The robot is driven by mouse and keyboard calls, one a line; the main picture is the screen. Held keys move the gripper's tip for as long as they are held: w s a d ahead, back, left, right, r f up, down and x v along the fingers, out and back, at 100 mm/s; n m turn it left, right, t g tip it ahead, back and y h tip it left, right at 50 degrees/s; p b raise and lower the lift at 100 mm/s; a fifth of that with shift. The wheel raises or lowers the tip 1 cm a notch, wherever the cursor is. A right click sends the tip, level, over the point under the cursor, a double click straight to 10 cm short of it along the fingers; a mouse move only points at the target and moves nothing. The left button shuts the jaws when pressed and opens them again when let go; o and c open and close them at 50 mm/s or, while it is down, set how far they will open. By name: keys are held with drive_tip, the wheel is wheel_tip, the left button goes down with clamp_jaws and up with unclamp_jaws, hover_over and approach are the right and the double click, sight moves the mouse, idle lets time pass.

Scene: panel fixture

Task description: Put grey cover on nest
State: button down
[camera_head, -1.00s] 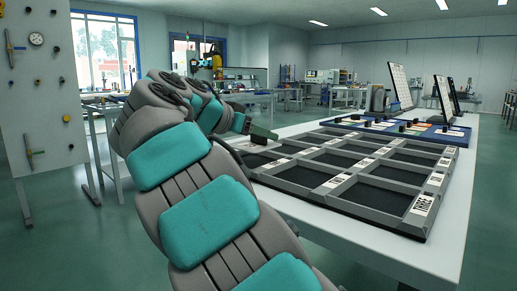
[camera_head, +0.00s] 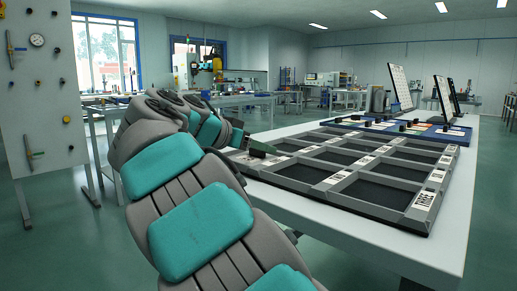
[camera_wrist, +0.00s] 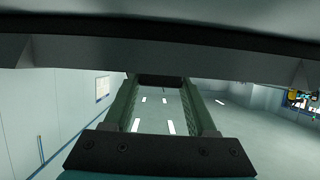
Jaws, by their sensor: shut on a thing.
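My gripper (camera_head: 264,148) is at the far left corner of the grey compartment tray, low over its edge, partly behind my arm in the head view. In the wrist view its two green fingers (camera_wrist: 160,92) reach away, with a small dark piece (camera_wrist: 160,80) between their tips. The gripper is shut on this piece; I cannot tell whether it is the grey cover. I cannot make out a grey cover in the head view. No nest can be picked out with certainty.
The grey tray (camera_head: 424,221) with dark-floored, labelled compartments lies on a white table (camera_head: 450,240). A blue tray (camera_head: 455,139) with small parts lies behind it. An upright panel (camera_head: 75,130) with gauge and knobs stands at left.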

drive_tip(key=shift+f+b, duration=0.4)
drive_tip(key=shift+f, duration=0.45)
drive_tip(key=c, duration=0.6)
unclamp_jaws()
drive_tip(key=shift+f, duration=0.1)
drive_tip(key=o, duration=0.4)
drive_tip(key=shift+f, duration=0.25)
drive_tip(key=shift+d+f, duration=0.1)
drive_tip(key=shift+f, duration=0.05)
drive_tip(key=shift+r+p, duration=0.5)
drive_tip(key=shift+p, duration=0.15)
drive_tip(key=shift+s+a+r, duration=0.2)
drive_tip(key=shift+a+r, duration=0.05)
drive_tip(key=v, duration=0.6)
drive_tip(key=r+p+v, duration=0.1)
drive_tip(key=v, duration=0.5)
drive_tip(key=shift+w+d+r, duration=0.15)
drive_tip(key=shift+w, duration=0.05)
